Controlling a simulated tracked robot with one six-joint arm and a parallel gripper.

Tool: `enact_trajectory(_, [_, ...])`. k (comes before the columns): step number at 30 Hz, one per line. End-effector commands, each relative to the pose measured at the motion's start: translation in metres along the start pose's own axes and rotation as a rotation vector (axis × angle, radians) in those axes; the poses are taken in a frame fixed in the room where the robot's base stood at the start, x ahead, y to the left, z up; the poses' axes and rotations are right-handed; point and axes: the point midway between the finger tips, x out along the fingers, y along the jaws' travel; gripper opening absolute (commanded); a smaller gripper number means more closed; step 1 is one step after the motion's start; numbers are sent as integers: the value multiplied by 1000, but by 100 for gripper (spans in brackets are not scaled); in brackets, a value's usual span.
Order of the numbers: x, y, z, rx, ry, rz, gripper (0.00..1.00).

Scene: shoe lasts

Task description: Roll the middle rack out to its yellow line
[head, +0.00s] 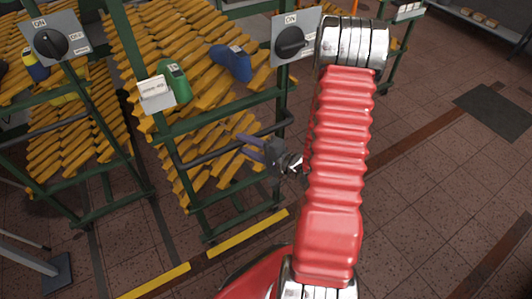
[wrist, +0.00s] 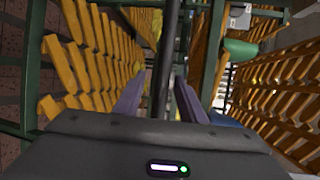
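The middle rack (head: 190,126) has a green frame and yellow slats, with a dark horizontal handle bar (head: 212,151) on its front. The rack's lower front rail stands behind the yellow line (head: 250,232) on the floor. My gripper (head: 243,146) is at the right part of the bar, its purple fingers pointing left. In the wrist view the fingers (wrist: 160,100) are apart, and the dark bar (wrist: 165,55) runs between them in the picture. I cannot tell whether they touch it.
A dial (head: 290,42) marked ON is on the middle rack, near a green last (head: 179,84), a blue last (head: 231,62) and a white card (head: 157,93). Another rack (head: 75,130) stands close on the left. The tiled floor at right is open, with a dark mat (head: 497,117).

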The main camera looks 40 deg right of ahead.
Motion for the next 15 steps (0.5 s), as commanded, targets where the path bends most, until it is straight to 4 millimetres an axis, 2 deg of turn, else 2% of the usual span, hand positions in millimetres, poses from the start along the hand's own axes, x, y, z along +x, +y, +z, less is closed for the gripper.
enact_trajectory(15, [-63, 1, -1, 2, 4, 0, 37])
